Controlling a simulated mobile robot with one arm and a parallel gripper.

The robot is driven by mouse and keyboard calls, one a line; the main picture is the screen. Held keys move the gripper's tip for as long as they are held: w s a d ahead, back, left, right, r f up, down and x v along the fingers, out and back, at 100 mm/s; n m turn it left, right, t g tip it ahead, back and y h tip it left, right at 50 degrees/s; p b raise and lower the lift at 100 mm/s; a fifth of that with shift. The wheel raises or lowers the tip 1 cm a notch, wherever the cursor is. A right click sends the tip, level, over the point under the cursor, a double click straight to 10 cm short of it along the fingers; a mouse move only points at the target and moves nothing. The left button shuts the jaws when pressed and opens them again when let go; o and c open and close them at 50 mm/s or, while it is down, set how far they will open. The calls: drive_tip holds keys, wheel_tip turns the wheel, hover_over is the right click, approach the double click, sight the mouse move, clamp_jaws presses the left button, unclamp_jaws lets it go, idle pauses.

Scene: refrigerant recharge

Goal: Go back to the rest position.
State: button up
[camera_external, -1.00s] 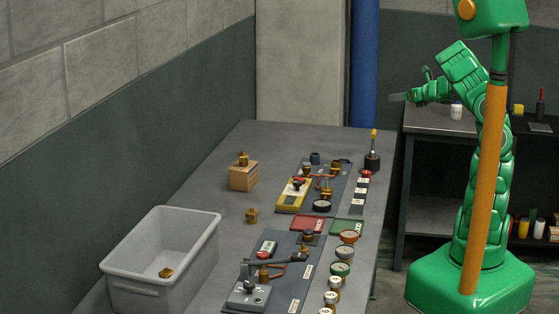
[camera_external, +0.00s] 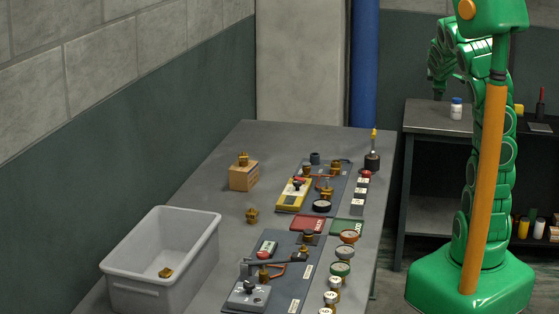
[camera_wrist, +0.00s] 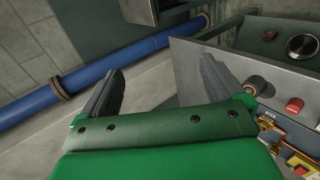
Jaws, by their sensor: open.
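My green arm is folded upright above its base at the right of the external view. My gripper (camera_external: 441,90) hangs beside the upper arm, clear of the workbench and small in that view. In the wrist view my gripper (camera_wrist: 160,95) shows two dark fingers spread apart with nothing between them. It is open and empty. No object touches the fingers.
The grey workbench (camera_external: 225,205) holds a grey bin (camera_external: 125,265) with a brass fitting (camera_external: 166,272) inside, a wooden block (camera_external: 243,178) and several gauges and valves. A dark shelf table (camera_external: 420,118) with a white bottle (camera_external: 456,108) stands behind my arm. A blue pipe (camera_external: 364,70) rises at the back.

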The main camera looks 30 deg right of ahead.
drive_tip(key=s+a+f+m+g+y, duration=0.2)
drive_tip(key=s+a+f+m+y, duration=0.1)
drive_tip(key=s+a, duration=0.55)
drive_tip(key=s+a+f+m+g+y, duration=0.3)
drive_tip(key=s+a+f, duration=0.15)
drive_tip(key=a, duration=0.75)
drive_tip(key=s+a+f+m+g+y, duration=0.2)
drive_tip(key=s+a+m+y, duration=0.1)
drive_tip(key=s+a, duration=0.6)
drive_tip(key=s+a+f+g+h, duration=0.1)
drive_tip(key=s+a+g, duration=0.1)
drive_tip(key=s, duration=1)
drive_tip(key=shift+s+a+f+g, duration=0.25)
drive_tip(key=shift+a+g, duration=0.05)
drive_tip(key=shift+a, duration=0.1)
